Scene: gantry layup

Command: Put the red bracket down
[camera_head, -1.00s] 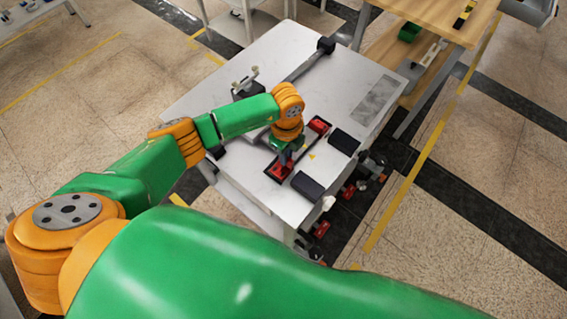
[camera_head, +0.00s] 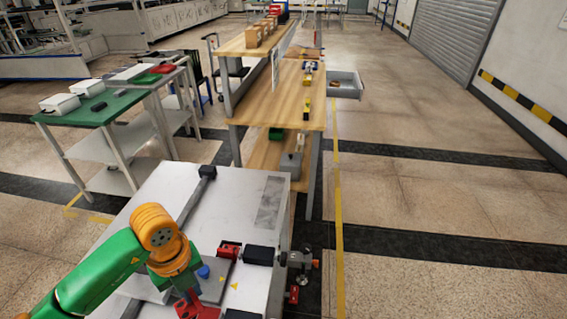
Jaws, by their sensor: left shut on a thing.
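My left gripper (camera_head: 188,296) is low over the near part of the white-topped table (camera_head: 190,183), at the bottom of the head view. It is shut on a red bracket (camera_head: 208,312), which is partly hidden by the gripper and cut by the lower frame edge. I cannot tell whether this bracket touches the surface below it. A second red piece (camera_head: 228,251) lies farther back, beside a black block (camera_head: 259,255). My right gripper is out of view.
A dark rail (camera_head: 190,204) runs along the table top. Metal hardware (camera_head: 298,260) sticks out at its right edge. Behind stands a wooden shelf bench (camera_head: 300,105); a green-topped table (camera_head: 85,113) is at the left. The floor at the right is clear.

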